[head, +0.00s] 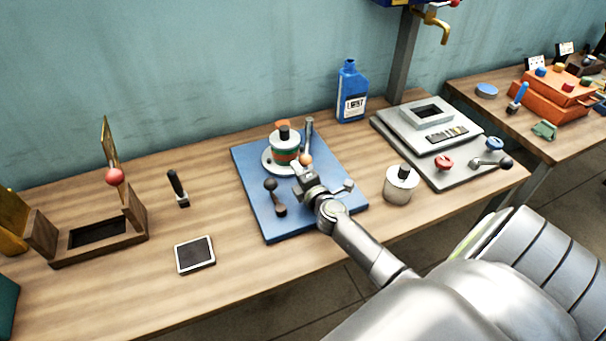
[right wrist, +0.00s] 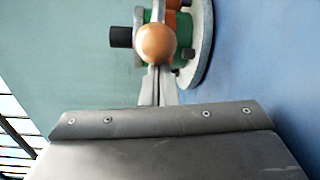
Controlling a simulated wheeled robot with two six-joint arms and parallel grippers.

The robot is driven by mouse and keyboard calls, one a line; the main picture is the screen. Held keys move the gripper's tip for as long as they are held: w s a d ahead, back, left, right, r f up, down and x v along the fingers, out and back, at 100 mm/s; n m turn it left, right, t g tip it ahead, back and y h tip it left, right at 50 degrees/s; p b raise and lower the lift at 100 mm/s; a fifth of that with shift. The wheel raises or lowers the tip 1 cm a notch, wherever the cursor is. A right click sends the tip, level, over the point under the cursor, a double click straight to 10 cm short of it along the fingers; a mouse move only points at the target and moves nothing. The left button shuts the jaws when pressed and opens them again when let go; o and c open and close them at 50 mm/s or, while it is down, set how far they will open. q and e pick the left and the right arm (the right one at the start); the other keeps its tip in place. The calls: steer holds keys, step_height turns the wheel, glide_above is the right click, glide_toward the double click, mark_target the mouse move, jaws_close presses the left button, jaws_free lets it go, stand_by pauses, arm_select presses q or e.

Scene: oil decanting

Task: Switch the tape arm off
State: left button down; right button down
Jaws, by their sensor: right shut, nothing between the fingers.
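A blue board (head: 253,205) lies on the wooden table and carries a round grey base with a green and red spool (head: 285,147) topped by a black knob. An orange ball (head: 306,159) shows in front of the spool, close to a grey upright post (head: 309,133). My right gripper (head: 301,169) is shut and empty, just before the orange ball. In the right wrist view the orange ball (right wrist: 157,43) sits right at the shut fingertips (right wrist: 158,72); I cannot tell whether they touch. Which part is the tape arm is unclear. My left gripper is out of view.
A black-knobbed lever (head: 271,185) stands on the board's front left. A metal pot (head: 401,186) stands to the right, a blue bottle (head: 352,92) behind. A grey panel (head: 459,168) lies further right. A black tablet (head: 195,255) and a wooden box (head: 134,232) are left.

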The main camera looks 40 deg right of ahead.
steer(key=shift+w, duration=0.25)
steer(key=shift+s+d, duration=0.1)
